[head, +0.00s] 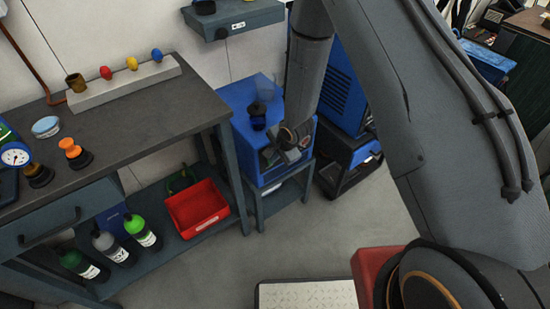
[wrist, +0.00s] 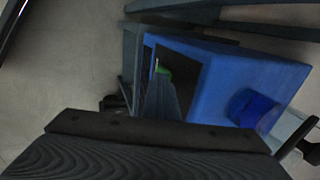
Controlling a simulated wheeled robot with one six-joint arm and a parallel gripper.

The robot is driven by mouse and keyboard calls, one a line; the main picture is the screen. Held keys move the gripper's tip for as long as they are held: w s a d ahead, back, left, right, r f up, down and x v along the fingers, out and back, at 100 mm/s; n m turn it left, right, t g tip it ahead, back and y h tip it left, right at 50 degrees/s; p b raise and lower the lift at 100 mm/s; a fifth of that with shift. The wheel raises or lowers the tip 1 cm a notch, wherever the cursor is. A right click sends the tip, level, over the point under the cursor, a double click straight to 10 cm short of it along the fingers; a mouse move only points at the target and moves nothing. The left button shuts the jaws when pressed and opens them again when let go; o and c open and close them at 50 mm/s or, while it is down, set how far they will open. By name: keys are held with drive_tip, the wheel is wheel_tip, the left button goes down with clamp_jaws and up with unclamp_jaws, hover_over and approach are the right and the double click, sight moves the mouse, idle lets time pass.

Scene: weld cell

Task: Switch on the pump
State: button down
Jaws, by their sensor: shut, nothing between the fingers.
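The blue pump housing (head: 243,100) stands on a small grey stand beside the workbench. It also shows in the wrist view (wrist: 235,80), with a dark front panel (wrist: 185,65). A small green part (wrist: 164,70) shows at that panel, probably the switch; its position cannot be told. My gripper (head: 279,157) is low at the front of the housing in the head view. In the wrist view its shut, empty fingers (wrist: 161,88) point at the panel, with their tips by the green part. I cannot tell whether they touch it. My wrist hides part of the front in the head view.
The workbench (head: 135,125) at the left carries coloured knobs and a gauge (head: 15,156). A red bin (head: 197,208) and several bottles stand on its lower shelf. Another blue machine (head: 343,90) stands right of the pump.

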drive_tip(key=shift+r, duration=0.15)
drive_tip(key=shift+r+p, duration=0.7)
drive_tip(key=shift+p, duration=0.05)
drive_tip(key=p+v, duration=0.1)
drive_tip(key=v, duration=1)
drive_tip(key=shift+s+d+r, duration=0.2)
drive_tip(key=shift+s+d, duration=0.1)
drive_tip(key=shift+s, duration=0.15)
